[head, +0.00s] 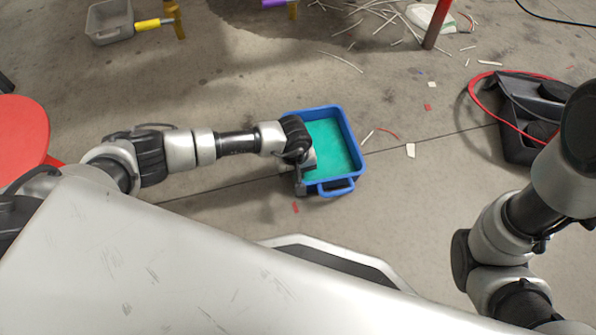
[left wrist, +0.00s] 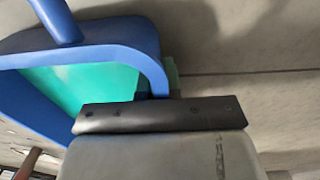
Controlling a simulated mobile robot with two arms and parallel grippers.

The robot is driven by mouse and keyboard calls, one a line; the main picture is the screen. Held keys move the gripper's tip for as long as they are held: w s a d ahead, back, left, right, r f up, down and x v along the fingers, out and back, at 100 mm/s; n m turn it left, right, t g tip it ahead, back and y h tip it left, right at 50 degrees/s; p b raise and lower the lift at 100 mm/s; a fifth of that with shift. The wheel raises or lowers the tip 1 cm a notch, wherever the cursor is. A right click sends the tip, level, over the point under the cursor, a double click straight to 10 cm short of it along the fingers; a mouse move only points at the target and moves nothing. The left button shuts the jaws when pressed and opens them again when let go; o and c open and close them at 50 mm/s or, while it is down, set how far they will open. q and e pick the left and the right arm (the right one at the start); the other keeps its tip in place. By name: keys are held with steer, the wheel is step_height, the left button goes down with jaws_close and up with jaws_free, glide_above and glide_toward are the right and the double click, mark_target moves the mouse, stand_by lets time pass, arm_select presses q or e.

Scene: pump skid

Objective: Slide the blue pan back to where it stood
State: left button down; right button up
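The blue pan (head: 352,145) stands on the concrete floor in the middle of the head view, with green liquid or a green bottom inside and a loop handle on its near side. My left gripper (head: 301,180) is at the pan's left side, close to its near left corner. In the left wrist view the blue pan (left wrist: 100,42) fills the upper left, and its rim runs down behind a dark finger edge (left wrist: 160,114). Whether the fingers close on the rim or only lie against it is hidden. My right arm shows at the right; its gripper is out of view.
A grey tray (head: 108,22) stands at the upper left by a yellow-handled valve (head: 154,23). A red round thing (head: 20,135) is at the left edge. A black case with red cable (head: 520,105) lies at the right. White sticks (head: 385,18) litter the floor behind.

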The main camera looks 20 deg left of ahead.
arm_select(q)
steer(key=shift+s, duration=0.1)
steer(key=c, duration=1.2)
jaws_free()
steer(key=shift+c, duration=0.2)
step_height(320, 180, up, 11)
steer(key=p, duration=0.7)
steer(key=shift+s+a+f+p, duration=0.15)
steer(key=shift+a+p, duration=0.05)
steer(key=shift+p, duration=0.2)
